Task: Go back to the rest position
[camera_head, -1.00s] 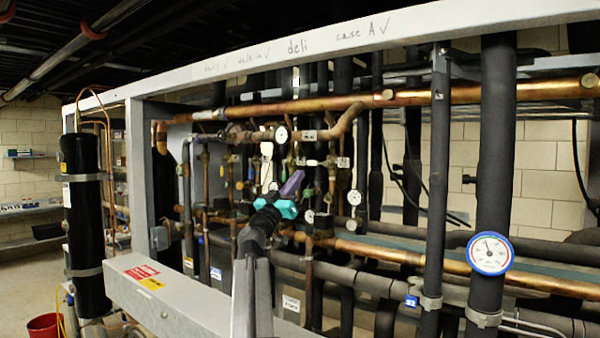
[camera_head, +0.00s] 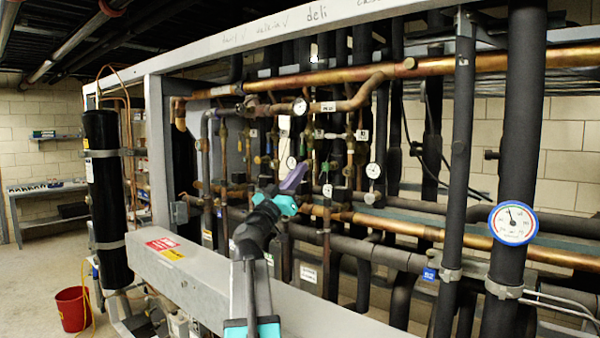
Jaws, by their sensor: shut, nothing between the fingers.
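My gripper (camera_head: 295,178) is in the middle of the camera_head view, at the end of my dark arm with its teal parts. Its purple fingers are together, with nothing between them, and point up and away. The arm rises from the bottom of the picture, in front of the rack. The gripper appears in front of the copper pipes and valves; I cannot tell how far it is from them.
The rack has a pale top beam (camera_head: 230,45) and a low grey beam (camera_head: 200,285). A blue-rimmed gauge (camera_head: 513,223) sits on a thick black pipe at right. A black cylinder (camera_head: 108,200) and red bucket (camera_head: 72,309) stand left. Floor shows at far left.

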